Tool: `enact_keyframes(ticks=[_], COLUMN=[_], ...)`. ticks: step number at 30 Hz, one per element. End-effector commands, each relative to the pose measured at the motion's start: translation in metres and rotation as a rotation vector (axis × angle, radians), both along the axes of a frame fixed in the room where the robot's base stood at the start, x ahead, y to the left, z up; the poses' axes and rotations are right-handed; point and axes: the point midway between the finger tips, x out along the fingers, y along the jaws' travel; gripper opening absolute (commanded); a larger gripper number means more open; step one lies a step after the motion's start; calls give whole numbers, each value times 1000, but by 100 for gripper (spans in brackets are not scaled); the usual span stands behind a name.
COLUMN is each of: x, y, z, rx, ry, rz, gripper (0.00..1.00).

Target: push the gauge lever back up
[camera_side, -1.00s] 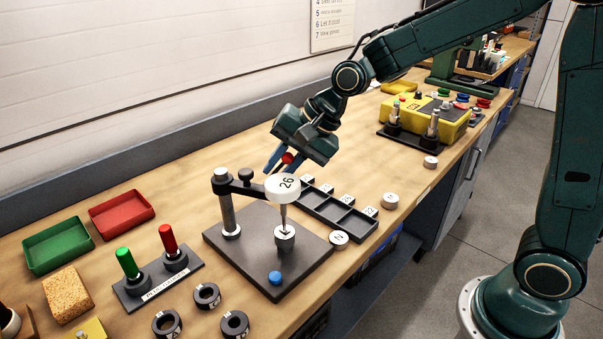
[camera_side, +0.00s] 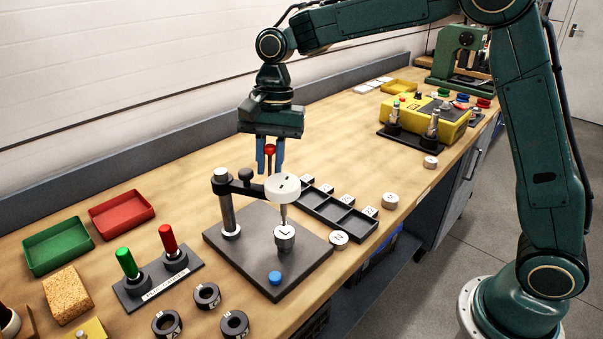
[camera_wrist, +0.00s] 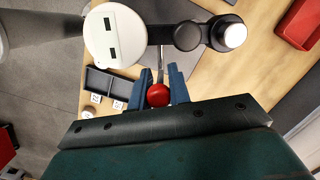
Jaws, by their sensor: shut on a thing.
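The gauge has a round white head (camera_side: 283,188) on a dark arm from a post (camera_side: 229,212), above a dark base plate (camera_side: 262,272). Its face shows dashes in the wrist view (camera_wrist: 114,35). The lever's red ball knob (camera_wrist: 158,95) sits between my blue fingers, and a thin rod runs from it toward the gauge. My gripper (camera_side: 270,160) is upright behind the gauge head, shut on the knob. A grey cylinder with a white marked top (camera_side: 284,234) stands under the spindle; I cannot tell whether they touch.
A dark sectioned tray (camera_side: 340,215) with small white tags lies right of the gauge. A blue button (camera_side: 275,278) is on the plate's front. Red (camera_side: 167,239) and green plug gauges stand at left, near several dark rings (camera_side: 207,296). A yellow box (camera_side: 425,118) stands behind.

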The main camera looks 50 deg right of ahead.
Motion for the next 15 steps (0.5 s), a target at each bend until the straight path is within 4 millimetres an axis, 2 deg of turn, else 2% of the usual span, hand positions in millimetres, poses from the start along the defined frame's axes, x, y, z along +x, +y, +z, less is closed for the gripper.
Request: enact_keyframes(ticks=[15], x=[3], y=[2], z=[0], rx=[-34], ry=[76], rz=[0], gripper=[0])
